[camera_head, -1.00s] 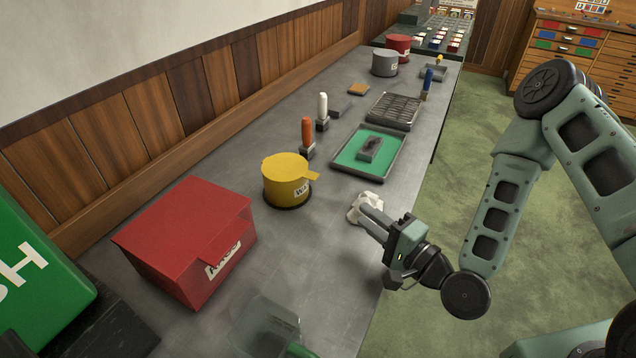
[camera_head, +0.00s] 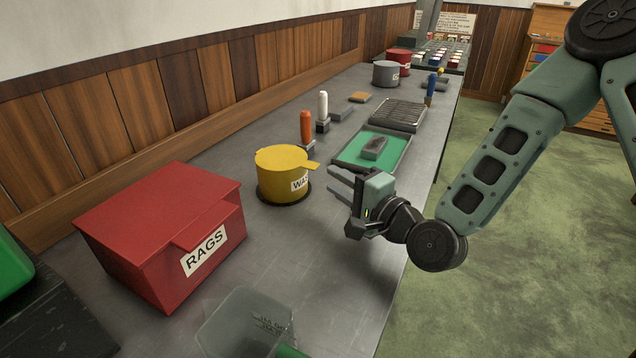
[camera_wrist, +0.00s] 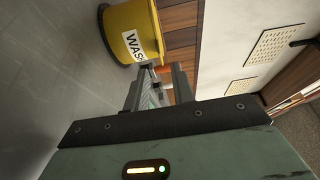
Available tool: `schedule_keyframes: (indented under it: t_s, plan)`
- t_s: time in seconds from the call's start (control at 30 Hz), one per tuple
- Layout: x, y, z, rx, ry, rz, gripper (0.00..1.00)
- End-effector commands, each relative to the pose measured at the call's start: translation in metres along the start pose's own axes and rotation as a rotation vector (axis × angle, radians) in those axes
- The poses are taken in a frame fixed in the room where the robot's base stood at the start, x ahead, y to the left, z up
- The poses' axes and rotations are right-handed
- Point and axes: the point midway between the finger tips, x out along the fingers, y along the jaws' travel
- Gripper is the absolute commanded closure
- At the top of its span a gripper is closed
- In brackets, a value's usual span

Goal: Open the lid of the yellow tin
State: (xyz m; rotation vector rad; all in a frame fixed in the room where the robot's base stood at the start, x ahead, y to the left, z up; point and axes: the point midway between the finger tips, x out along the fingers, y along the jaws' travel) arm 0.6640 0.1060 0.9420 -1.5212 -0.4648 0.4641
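The yellow tin (camera_head: 283,178) stands upright on the grey bench on a dark round base, its label partly visible. Its flat yellow lid (camera_head: 281,158) is closed, with a tab (camera_head: 313,166) sticking out to the right, toward my gripper. My gripper (camera_head: 334,180) is just right of the tin, apart from it and a little below the tab's height. Its two fingers are spread and nothing shows between them.
A red RAGS box (camera_head: 165,230) stands left of the tin, and a clear container (camera_head: 245,325) is at the front. Orange (camera_head: 306,128) and white (camera_head: 323,107) handled tools stand behind the tin. A green-lined tray (camera_head: 345,152) lies beyond my gripper. Bare bench lies in front of the tin.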

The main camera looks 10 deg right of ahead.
Motion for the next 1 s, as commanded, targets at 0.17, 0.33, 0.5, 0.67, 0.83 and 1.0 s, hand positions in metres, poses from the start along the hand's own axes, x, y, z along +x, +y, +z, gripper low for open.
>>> schedule_keyframes:
  t_s: [0.17,0.33,0.5,0.67,0.83,1.0]
  plan:
    - [0.034,-0.002,0.000,0.002,0.000,-0.002,0.75]
    - [0.054,-0.001,0.000,0.002,0.000,0.000,0.75]
    - [0.061,-0.001,0.000,0.001,0.001,0.001,0.75]
    - [0.062,0.000,0.000,0.001,0.001,0.001,0.75]
    - [0.062,0.000,0.000,0.001,0.000,0.001,0.97]
    - [0.062,0.000,0.000,0.001,0.000,0.001,1.00]
